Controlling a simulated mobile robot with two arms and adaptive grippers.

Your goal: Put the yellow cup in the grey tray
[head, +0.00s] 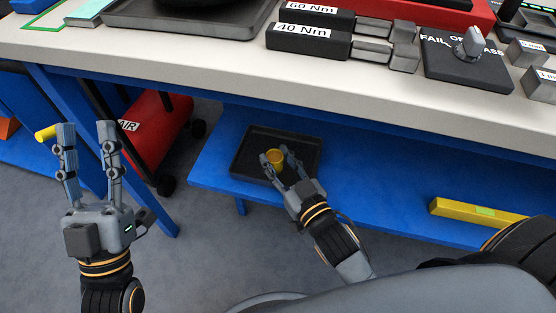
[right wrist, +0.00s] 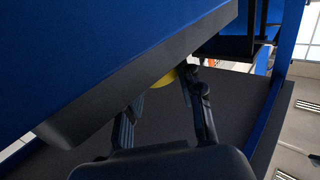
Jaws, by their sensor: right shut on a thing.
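The yellow cup (head: 274,157) is over the dark grey tray (head: 248,151) on the blue lower shelf. My right gripper (head: 281,156) is shut on the cup, with its fingers reaching over the tray from the right. From the head view I cannot tell whether the cup touches the tray floor. In the right wrist view the cup (right wrist: 166,78) shows only as a small yellow patch between the fingers, mostly hidden. My left gripper (head: 87,130) is open and empty, upright in front of the bench at the left.
The pale bench top (head: 200,52) overhangs the blue shelf (head: 355,180). A yellow bar (head: 470,212) lies on the shelf at the right. A red wheeled unit (head: 150,140) stands left of the shelf. Torque tools (head: 310,42) and a switch block (head: 467,60) are on the bench.

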